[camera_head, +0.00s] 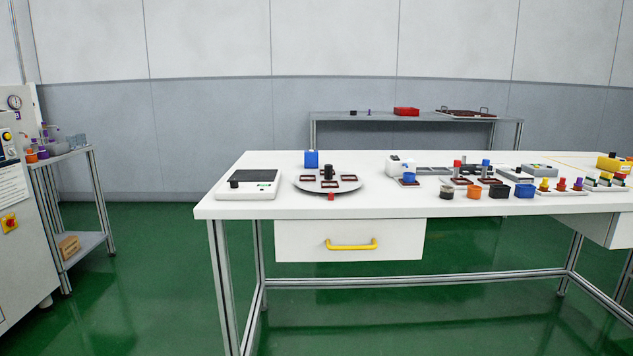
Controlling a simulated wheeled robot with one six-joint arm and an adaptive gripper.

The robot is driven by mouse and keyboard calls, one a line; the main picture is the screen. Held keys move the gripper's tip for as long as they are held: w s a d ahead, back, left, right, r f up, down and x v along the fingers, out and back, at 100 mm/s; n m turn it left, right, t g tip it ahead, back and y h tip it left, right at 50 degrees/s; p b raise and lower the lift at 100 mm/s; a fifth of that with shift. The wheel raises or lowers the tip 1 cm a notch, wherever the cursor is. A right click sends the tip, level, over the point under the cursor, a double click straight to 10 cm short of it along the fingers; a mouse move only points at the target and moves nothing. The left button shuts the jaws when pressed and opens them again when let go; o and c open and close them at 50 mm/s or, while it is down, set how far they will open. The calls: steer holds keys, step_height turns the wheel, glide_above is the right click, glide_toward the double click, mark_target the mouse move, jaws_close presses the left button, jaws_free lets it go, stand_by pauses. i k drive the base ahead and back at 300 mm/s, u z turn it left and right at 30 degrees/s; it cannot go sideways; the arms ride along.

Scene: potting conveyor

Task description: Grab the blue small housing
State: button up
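Several blue things stand on the white table (250,208). A blue open box-shaped housing (525,191) stands near the front edge on the right, beside a black one. A smaller blue round cup (409,178) sits on a dark-marked pad left of it. A blue block (311,158) stands behind the round turntable (327,184). I cannot tell for sure which is the small housing. My gripper is not in view.
A flat scale-like device (249,191) is at the left end. Black (446,191) and orange (474,191) cups stand by the front edge; the right half is crowded. A drawer (350,240) with a yellow handle hangs below. Green floor is clear in front.

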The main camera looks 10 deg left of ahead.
mark_target(409, 177)
steer(key=u, duration=0.8)
steer(key=i, duration=0.4)
